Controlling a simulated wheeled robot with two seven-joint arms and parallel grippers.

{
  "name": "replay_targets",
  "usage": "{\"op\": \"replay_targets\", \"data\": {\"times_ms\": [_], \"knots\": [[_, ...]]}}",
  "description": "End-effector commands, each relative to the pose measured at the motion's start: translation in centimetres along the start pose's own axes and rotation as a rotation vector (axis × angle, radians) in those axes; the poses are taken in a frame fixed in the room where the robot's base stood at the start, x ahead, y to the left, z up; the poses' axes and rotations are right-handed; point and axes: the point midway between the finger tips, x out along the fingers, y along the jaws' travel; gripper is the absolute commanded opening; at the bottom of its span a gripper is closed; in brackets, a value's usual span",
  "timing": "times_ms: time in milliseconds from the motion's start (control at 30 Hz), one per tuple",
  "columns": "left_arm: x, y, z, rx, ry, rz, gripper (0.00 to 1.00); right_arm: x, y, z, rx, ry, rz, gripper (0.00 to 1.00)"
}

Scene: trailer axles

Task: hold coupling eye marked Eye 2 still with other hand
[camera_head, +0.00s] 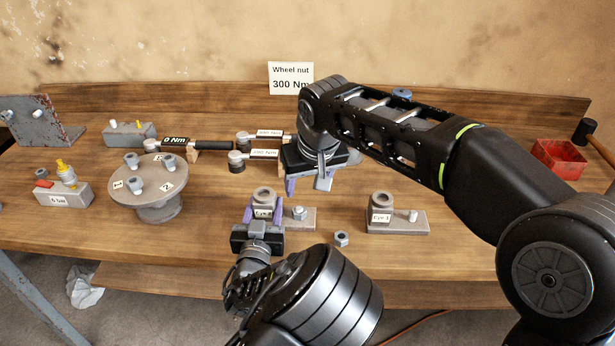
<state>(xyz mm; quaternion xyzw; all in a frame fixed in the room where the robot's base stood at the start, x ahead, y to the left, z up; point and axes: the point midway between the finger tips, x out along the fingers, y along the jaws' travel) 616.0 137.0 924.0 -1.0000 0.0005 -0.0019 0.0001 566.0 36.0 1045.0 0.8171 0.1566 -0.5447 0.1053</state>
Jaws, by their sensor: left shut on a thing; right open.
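A grey coupling eye (264,196) stands upright on a flat base plate at the front middle of the bench. Its white label starts with "Eye", but the number is hard to read. My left gripper (262,211) is shut on this eye from the front, with a purple finger on each side. My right gripper (308,185) is open and empty above the bench, behind and to the right of that eye. A second coupling eye (381,202) with an "Eye" label stands on its own plate to the right, apart from both grippers.
A loose nut (341,239) lies between the two plates near the front edge. A torque wrench (195,145) showing 0 Nm lies behind. A round stand (158,205) with several nuts is at left. A red bin (560,158) and a hammer (585,130) are at right.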

Motion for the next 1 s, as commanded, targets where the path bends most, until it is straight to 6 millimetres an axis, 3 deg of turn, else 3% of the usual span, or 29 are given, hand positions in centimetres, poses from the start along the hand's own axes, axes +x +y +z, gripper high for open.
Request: {"op": "replay_targets", "data": {"times_ms": [33,67,333,733,1000], "knots": [[-0.2,0.0,0.7,0.003,-0.017,-0.001,0.0,0.1,0.0,0.0,0.0,0.0,0.0,0.54],[-0.2,0.0,0.7,0.003,-0.018,-0.001,0.5,0.1,0.0,0.0,0.0,0.0,0.0,0.54],[-0.1,0.0,0.3,0.001,-0.008,-0.001,0.72,0.1,0.0,0.0,0.0,0.0,0.0,0.54],[-0.7,0.0,0.1,-0.001,-0.004,-0.001,0.73,0.1,0.0,0.0,0.0,0.0,0.0,0.54],[-4.7,0.0,0.2,-0.001,-0.007,-0.001,0.73,0.1,0.0,0.0,0.0,0.0,0.0,0.54]]}}
